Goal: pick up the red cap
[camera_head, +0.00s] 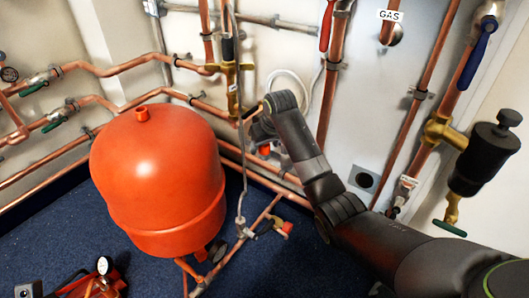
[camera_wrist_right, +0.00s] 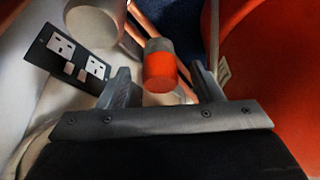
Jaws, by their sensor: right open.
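The red cap (camera_wrist_right: 160,72) is a short orange-red cylinder with a grey end. In the right wrist view it shows between the two spread fingers of my right gripper (camera_wrist_right: 162,80), with space visible on either side. I cannot tell how far beyond the fingertips it lies. In the head view a small red piece, apparently the cap (camera_head: 264,150), shows just below my right gripper (camera_head: 258,128), near the wall pipes. My right gripper is open and holds nothing. My left gripper is not in view.
A large orange-red tank (camera_head: 158,180) stands left of my right gripper. Copper pipes (camera_head: 262,172) run along the wall close by. A double socket plate (camera_wrist_right: 75,60) shows at left in the wrist view. A black valve unit (camera_head: 488,155) is at right.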

